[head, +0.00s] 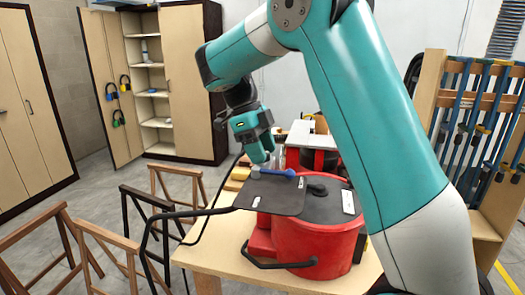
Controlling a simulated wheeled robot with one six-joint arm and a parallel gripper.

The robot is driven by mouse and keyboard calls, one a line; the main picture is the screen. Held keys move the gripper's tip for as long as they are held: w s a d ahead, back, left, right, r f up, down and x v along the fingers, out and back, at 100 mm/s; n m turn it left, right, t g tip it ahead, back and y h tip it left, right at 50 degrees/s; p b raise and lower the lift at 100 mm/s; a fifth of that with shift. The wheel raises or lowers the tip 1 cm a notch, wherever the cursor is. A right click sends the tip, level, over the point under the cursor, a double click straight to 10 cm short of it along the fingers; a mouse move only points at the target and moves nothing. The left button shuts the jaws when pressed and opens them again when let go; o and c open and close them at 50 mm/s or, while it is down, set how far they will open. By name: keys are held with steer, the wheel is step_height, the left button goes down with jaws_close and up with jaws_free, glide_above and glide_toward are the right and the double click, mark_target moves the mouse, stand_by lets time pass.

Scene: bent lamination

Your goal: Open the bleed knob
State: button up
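A red round vessel (309,238) with a dark lid (325,207) and a black bail handle stands on a light wooden table (215,258). A dark flat sheet (272,197) lies at the left part of its top. A small blue handle-like piece (276,172) with a pale end shows just above the sheet. A small black knob-like part (317,189) sits on the lid. I cannot tell which of these is the bleed knob. My gripper (261,158) points down just above the blue piece's left end. Its fingers are too small to show whether they are open or touching it.
Wooden trestles (95,250) stand at the left on the floor. A rack of blue clamps (480,120) stands at the right. An open cabinet (150,90) is at the back. Other items crowd the table behind the vessel.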

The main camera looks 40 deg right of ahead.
steer(key=c, duration=0.7)
steer(key=shift+o, duration=0.2)
